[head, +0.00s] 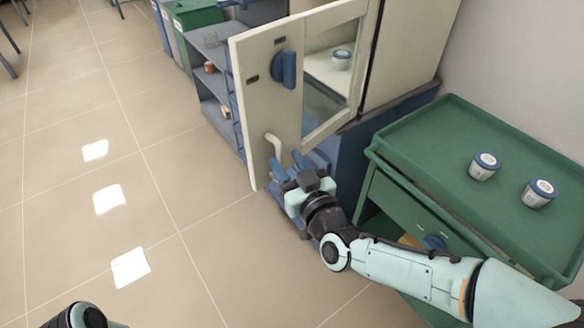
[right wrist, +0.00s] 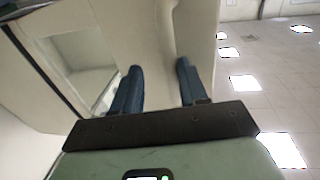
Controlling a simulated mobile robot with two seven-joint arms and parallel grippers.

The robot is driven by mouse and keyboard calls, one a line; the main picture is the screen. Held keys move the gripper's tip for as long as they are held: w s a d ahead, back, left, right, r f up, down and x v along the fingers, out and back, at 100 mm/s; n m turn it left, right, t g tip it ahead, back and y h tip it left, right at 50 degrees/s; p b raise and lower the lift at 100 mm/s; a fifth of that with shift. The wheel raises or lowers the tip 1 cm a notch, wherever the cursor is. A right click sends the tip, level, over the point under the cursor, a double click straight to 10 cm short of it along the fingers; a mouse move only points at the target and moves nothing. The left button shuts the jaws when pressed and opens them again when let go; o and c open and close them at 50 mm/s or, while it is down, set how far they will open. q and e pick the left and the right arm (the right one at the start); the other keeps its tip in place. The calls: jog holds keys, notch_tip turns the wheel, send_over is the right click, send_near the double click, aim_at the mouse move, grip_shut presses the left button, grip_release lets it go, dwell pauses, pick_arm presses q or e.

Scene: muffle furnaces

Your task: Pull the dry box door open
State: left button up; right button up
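The dry box (head: 408,50) is a cream cabinet at the upper middle of the head view. Its door (head: 262,105) has a glass window, a blue knob (head: 285,69) and a cream curved handle (head: 274,146) low on its left part. My right gripper (head: 298,166) is at the height of the handle's lower end, close to the door. In the right wrist view its blue fingers (right wrist: 158,88) stand apart in front of the cream door panel. Whether the handle lies between them is unclear. My left gripper is out of view.
A green cart (head: 415,135) with two lidded jars (head: 484,166) (head: 539,192) stands to the right, close to my right arm. Grey shelves (head: 212,85) and bins stand behind the door. The tiled floor at left is clear.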

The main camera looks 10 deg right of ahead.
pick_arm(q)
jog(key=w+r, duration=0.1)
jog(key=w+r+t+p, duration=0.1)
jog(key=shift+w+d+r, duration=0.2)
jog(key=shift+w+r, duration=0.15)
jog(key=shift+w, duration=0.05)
pick_arm(e)
jog(key=v, duration=1.2)
